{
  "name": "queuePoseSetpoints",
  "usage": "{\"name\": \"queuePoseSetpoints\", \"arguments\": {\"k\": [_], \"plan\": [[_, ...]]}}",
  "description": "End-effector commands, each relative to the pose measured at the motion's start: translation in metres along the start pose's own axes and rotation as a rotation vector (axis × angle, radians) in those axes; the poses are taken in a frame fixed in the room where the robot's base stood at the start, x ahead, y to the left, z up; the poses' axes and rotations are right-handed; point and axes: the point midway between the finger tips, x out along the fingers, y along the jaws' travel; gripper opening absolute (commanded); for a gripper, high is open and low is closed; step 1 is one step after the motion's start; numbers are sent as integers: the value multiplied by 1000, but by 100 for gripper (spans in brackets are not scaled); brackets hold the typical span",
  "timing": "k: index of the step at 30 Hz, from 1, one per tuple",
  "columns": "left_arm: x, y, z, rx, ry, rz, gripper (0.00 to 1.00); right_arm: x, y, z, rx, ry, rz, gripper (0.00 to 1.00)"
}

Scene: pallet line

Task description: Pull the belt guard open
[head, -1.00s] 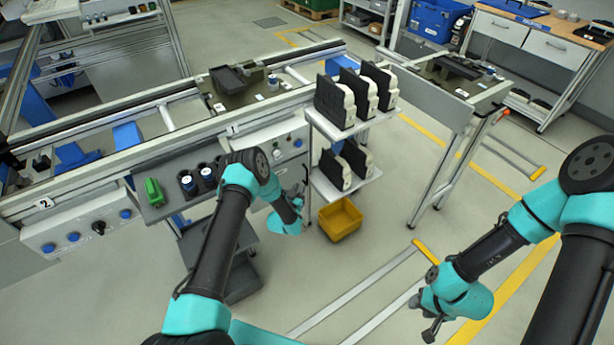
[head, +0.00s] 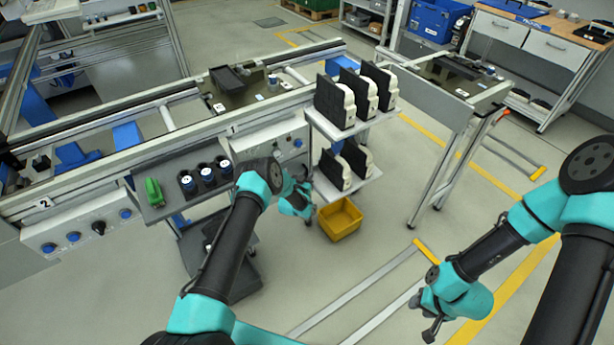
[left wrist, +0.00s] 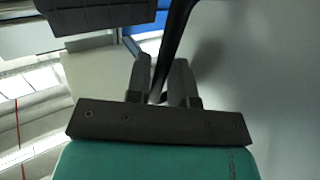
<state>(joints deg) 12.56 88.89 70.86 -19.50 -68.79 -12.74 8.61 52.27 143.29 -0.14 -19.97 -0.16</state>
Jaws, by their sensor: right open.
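I cannot tell for sure which part is the belt guard; a plain grey panel (head: 428,100) stands along the near side of the right conveyor section. My left gripper (head: 308,212) is low beside the white shelf stand, left of the yellow bin, and its fingertips are hard to make out there. In the left wrist view its two fingers (left wrist: 160,80) are a little apart, with a dark strip (left wrist: 178,30) running down behind or between them; I cannot tell if they grip it. My right gripper (head: 432,325) is open and empty above the floor at lower right.
The white shelf stand (head: 352,126) holds several black-and-white cases. A yellow bin (head: 340,220) is below it. A conveyor frame (head: 170,97) with a control box (head: 85,232) runs across the left. A blue crate (head: 436,20) stands at the back.

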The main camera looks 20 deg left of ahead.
Motion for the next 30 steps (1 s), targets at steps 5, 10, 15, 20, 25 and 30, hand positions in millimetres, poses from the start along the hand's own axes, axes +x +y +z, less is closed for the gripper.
{"name": "queuePoseSetpoints", "arguments": {"k": [5, 10, 15, 20, 25, 30], "plan": [[0, 0, 0, 0, 0, 0, 12, 0, 0, 0, 0, 0, 0, 43], [0, 0, 0, 0, 0, 0, 0, 0, 0, 0, 0, 0, 0, 43], [0, 0, 0, 0, 0, 0, 0, 0, 0, 0, 0, 0, 0, 43], [0, 0, 0, 0, 0, 0, 0, 0, 0, 0, 0, 0, 0, 43], [-3, 2, 1, 0, -2, 11, 0, 0, 0, 0, 0, 0, 0, 43], [-11, 9, 2, 2, -4, 50, 0, 0, 0, 0, 0, 0, 0, 43]]}}
